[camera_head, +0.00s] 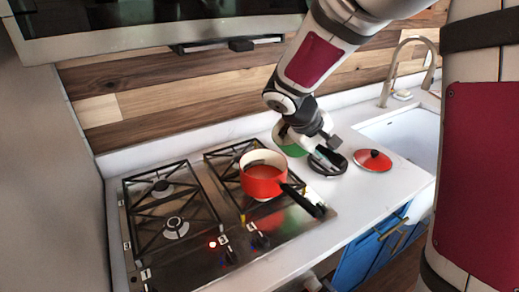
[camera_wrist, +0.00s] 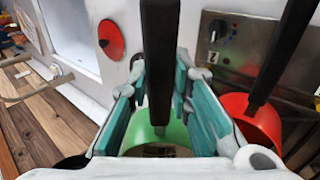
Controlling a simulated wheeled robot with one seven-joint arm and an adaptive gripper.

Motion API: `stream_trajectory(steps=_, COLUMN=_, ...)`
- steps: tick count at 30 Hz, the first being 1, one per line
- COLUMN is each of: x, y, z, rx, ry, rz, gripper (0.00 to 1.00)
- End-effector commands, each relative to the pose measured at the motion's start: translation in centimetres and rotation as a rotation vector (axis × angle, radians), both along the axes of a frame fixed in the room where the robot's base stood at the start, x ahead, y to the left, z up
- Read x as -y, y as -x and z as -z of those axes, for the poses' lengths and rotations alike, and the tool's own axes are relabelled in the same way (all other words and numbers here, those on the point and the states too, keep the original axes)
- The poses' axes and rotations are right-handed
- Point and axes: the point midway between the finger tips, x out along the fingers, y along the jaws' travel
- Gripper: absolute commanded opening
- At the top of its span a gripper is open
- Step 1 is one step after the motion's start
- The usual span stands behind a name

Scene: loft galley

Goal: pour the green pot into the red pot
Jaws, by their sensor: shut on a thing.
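The red pot (camera_head: 262,184) sits upright on the right-hand burner grate, its black handle pointing to the front right. It also shows at the right of the wrist view (camera_wrist: 262,125). The green pot (camera_head: 295,149) is just behind and right of it, mostly hidden by my gripper and arm. In the wrist view the green pot (camera_wrist: 150,132) is below my fingers, left of the red pot. My gripper (camera_wrist: 158,100) is shut on the green pot's black handle, between teal pads. I cannot tell the green pot's tilt or whether it touches the counter.
The stove (camera_head: 170,232) fills the left, with empty left burners. A red lid (camera_head: 374,160) lies on the white counter to the right. A dark round thing (camera_head: 328,165) is beside my gripper. The sink (camera_head: 408,135) and tap (camera_head: 392,68) are at the far right.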

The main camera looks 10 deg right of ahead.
Motion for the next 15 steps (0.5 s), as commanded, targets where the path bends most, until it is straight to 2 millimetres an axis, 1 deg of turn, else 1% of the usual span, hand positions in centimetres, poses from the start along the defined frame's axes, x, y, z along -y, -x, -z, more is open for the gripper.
stream_trajectory(steps=1, x=0.6, y=0.1, z=-0.2, rx=-0.009, ry=-0.026, rz=0.008, gripper=0.0)
stream_trajectory(steps=7, x=2.2, y=-0.4, z=0.4, rx=-0.042, ry=-0.133, rz=0.011, gripper=0.0)
stream_trajectory(steps=9, x=2.7, y=-0.7, z=1.3, rx=-0.058, ry=-0.172, rz=0.014, gripper=0.0)
stream_trajectory(steps=15, x=4.1, y=-1.3, z=3.0, rx=-0.09, ry=-0.276, rz=0.017, gripper=0.0)
